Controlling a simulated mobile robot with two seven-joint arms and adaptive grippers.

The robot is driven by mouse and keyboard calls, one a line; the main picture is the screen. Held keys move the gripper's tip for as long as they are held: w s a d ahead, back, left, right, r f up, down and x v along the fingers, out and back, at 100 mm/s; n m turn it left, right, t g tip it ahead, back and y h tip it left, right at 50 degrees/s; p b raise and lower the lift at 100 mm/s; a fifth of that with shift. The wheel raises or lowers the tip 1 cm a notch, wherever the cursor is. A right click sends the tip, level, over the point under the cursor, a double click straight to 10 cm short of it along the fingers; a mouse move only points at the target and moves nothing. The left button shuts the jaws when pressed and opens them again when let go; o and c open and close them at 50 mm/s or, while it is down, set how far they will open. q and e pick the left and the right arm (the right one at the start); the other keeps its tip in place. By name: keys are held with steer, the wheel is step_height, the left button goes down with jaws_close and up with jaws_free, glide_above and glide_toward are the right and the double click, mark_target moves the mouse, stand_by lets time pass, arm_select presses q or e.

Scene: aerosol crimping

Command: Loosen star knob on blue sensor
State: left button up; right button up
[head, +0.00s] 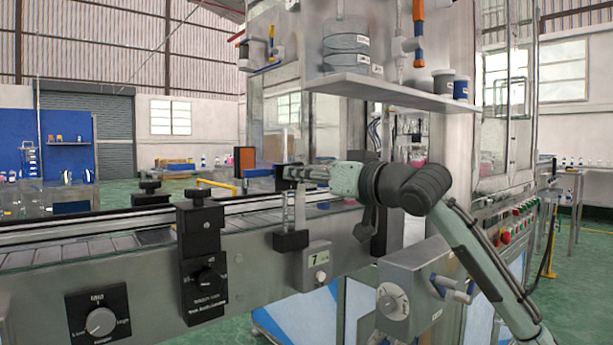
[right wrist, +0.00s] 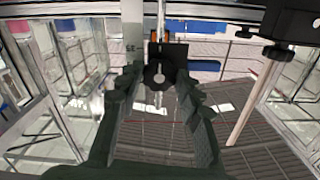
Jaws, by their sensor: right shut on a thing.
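The blue sensor (head: 258,173) sits above the conveyor near the middle of the head view, beside an orange-faced block (head: 244,160). My right gripper (head: 290,173) reaches in from the right and its fingertips are at the dark mount beside the sensor. In the right wrist view, a black star knob (right wrist: 159,72) on a dark bracket lies between the fingertips of the right gripper (right wrist: 158,84), which is shut on it. The fingers partly hide the knob, and its turn angle cannot be told. My left gripper is not in view.
The conveyor rail (head: 100,226) runs along the front. A black clamp post (head: 201,235) stands left of the sensor, and a counter box (head: 316,266) hangs below my gripper. A shelf (head: 385,91) with containers overhangs my right arm.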

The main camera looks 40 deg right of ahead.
steer(key=shift+n, duration=1.4)
steer(key=n, duration=0.2)
steer(key=shift+d+n+p, duration=0.1)
steer(key=shift+n+p, duration=0.25)
steer(key=shift+n, duration=0.05)
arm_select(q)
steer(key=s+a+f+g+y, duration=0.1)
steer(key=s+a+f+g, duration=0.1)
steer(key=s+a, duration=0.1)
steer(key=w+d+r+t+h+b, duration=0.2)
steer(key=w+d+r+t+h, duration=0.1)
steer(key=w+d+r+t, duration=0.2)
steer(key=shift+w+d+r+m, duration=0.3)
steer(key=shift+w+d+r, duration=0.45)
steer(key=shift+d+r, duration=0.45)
arm_select(e)
steer(key=shift+d+r+n, duration=0.1)
steer(key=shift+n, duration=6)
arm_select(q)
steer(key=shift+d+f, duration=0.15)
